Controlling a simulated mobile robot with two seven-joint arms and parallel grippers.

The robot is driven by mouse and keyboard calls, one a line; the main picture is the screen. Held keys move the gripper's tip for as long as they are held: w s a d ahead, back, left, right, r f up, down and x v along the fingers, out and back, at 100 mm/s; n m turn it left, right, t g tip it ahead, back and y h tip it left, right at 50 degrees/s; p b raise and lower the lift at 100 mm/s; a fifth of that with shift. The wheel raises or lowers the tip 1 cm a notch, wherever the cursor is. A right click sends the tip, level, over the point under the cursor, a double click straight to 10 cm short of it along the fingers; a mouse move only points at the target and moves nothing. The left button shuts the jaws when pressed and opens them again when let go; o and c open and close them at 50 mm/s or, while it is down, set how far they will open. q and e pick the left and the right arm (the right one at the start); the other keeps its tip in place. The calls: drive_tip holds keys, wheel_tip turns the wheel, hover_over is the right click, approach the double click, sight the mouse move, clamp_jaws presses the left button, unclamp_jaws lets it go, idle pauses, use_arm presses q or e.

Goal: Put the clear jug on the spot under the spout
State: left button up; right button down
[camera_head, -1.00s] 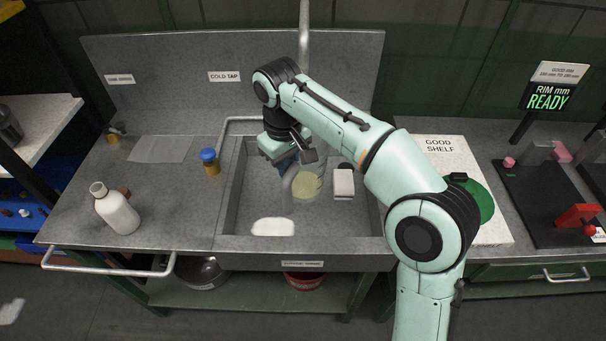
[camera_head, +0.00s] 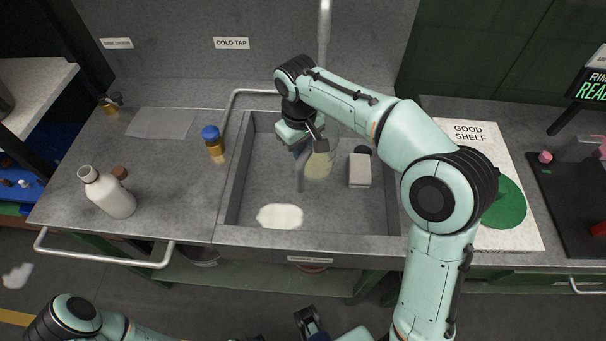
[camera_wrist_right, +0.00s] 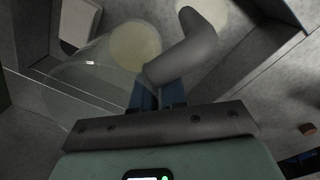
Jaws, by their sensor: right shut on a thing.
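The clear jug (camera_head: 319,149) is see-through and hangs at my right gripper (camera_head: 306,151) over the sink basin. In the right wrist view my right gripper (camera_wrist_right: 158,98) is shut on the jug's grey handle (camera_wrist_right: 196,45), and the clear jug wall (camera_wrist_right: 85,88) shows to the left. A pale yellow disc (camera_head: 318,167) shows through the jug; I cannot tell whether it is the jug's base or a mark on the sink floor. The spout pipe (camera_head: 324,35) comes down behind my right wrist; its lower end is hidden. My left gripper (camera_head: 308,322) shows only partly at the bottom edge.
A white block (camera_head: 359,170) and a white oval patch (camera_head: 280,216) are in the sink (camera_head: 255,190). A blue-capped bottle (camera_head: 213,143) and a white bottle (camera_head: 112,196) stand left. The good shelf board (camera_head: 515,165) with a green disc (camera_head: 508,204) lies right.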

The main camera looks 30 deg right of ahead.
wheel_tip(320, 180, down, 10)
drive_tip(key=shift+w+r+b, duration=0.1)
drive_tip(key=shift+r+b, duration=0.1)
drive_tip(key=shift+b, duration=0.45)
drive_tip(key=c, duration=1.2)
unclamp_jaws()
drive_tip(key=shift+f, duration=0.1)
drive_tip(key=r, duration=0.4)
drive_tip(key=r+p, duration=0.1)
drive_tip(key=r, duration=0.3)
drive_tip(key=r+p, duration=0.1)
drive_tip(key=r, duration=0.3)
drive_tip(key=shift+a+r, duration=0.15)
drive_tip(key=shift+a, duration=0.1)
